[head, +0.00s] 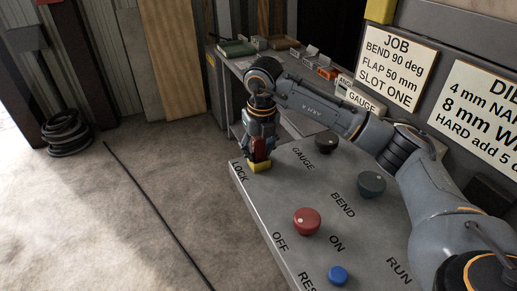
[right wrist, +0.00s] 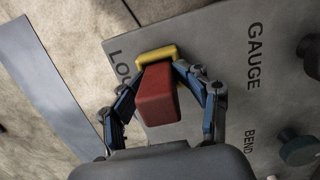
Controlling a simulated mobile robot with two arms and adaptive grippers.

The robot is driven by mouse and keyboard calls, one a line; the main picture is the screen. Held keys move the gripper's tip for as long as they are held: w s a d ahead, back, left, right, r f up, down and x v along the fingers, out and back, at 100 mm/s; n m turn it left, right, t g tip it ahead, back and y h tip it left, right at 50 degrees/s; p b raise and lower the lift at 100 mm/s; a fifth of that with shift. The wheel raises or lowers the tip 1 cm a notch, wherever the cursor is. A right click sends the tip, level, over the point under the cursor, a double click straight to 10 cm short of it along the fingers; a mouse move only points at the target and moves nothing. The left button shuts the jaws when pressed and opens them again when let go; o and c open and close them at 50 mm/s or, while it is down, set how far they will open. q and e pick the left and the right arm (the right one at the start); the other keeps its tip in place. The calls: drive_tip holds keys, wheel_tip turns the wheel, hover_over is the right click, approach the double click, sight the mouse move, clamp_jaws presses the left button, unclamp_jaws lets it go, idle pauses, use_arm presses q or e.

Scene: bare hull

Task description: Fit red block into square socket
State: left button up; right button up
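The red block (right wrist: 158,98) is between the fingers of my right gripper (right wrist: 158,72), which touch or nearly touch its sides near its far end. The yellow square socket (right wrist: 150,54) is on the grey panel beside the LOCK label. In the head view my right gripper (head: 260,154) points down, with the red block (head: 260,149) directly over the yellow socket (head: 259,166). The block's lower end meets the socket's rim or is just inside; the fingers and block hide how deep. My left gripper is not in view.
The grey panel (head: 272,196) carries a red knob (head: 307,221), a blue button (head: 338,275), a dark green knob (head: 371,184) and a black knob (head: 326,142). A cluttered bench (head: 236,61) stands behind. The floor to the left is mostly open, with a coiled hose (head: 68,135).

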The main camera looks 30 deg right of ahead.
drive_tip(key=shift+s+f, duration=0.15)
drive_tip(key=shift+f, duration=0.1)
drive_tip(key=shift+r, duration=0.2)
drive_tip(key=r, duration=0.8)
drive_tip(key=s+r, duration=0.1)
drive_tip(key=r, duration=0.3)
drive_tip(key=shift+r, duration=0.1)
drive_tip(key=shift+s+r, duration=0.1)
drive_tip(key=shift+r, duration=0.35)
